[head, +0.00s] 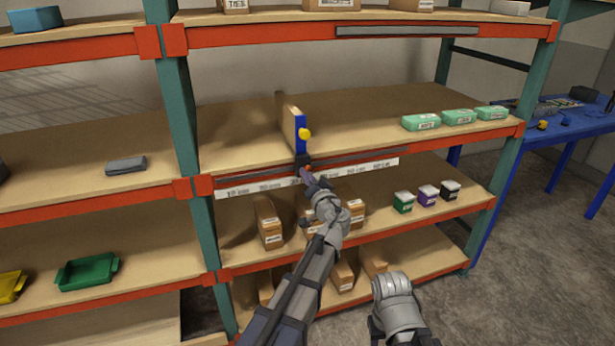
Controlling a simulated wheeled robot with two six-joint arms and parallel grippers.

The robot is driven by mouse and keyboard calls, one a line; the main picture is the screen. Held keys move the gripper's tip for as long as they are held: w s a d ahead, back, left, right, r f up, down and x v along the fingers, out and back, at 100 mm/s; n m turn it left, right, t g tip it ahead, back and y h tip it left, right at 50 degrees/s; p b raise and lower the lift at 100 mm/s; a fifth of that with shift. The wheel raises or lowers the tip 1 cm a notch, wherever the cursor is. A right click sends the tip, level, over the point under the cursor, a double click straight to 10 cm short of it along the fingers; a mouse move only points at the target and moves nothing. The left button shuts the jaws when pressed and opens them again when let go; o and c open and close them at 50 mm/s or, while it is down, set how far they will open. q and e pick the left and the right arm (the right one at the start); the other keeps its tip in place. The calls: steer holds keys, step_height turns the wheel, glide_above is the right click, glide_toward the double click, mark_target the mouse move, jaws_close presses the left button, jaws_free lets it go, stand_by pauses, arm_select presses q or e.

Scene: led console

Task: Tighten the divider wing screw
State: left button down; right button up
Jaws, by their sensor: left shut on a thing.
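The divider (289,122) is an upright tan panel with a blue front edge, standing on the middle shelf. A yellow round knob (305,133) sticks out from the blue edge. My left gripper (303,164) is at the foot of the blue edge, by the shelf's front beam. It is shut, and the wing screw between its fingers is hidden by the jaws. My right arm shows at the bottom right, but its gripper is out of view.
A long grey strip and a white label strip (240,191) run along the shelf front. Green boxes (421,122) stand right of the divider, with bare shelf between. Small cartons (268,222) stand on the shelf below, close to my left arm.

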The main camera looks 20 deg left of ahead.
stand_by(0.3)
arm_select(q)
steer(key=m, duration=1)
steer(key=shift+m, duration=0.3)
stand_by(0.4)
steer(key=c, duration=0.9)
jaws_free()
steer(key=shift+o, duration=0.2)
steer(key=v, duration=0.8)
steer(key=shift+w, duration=0.1)
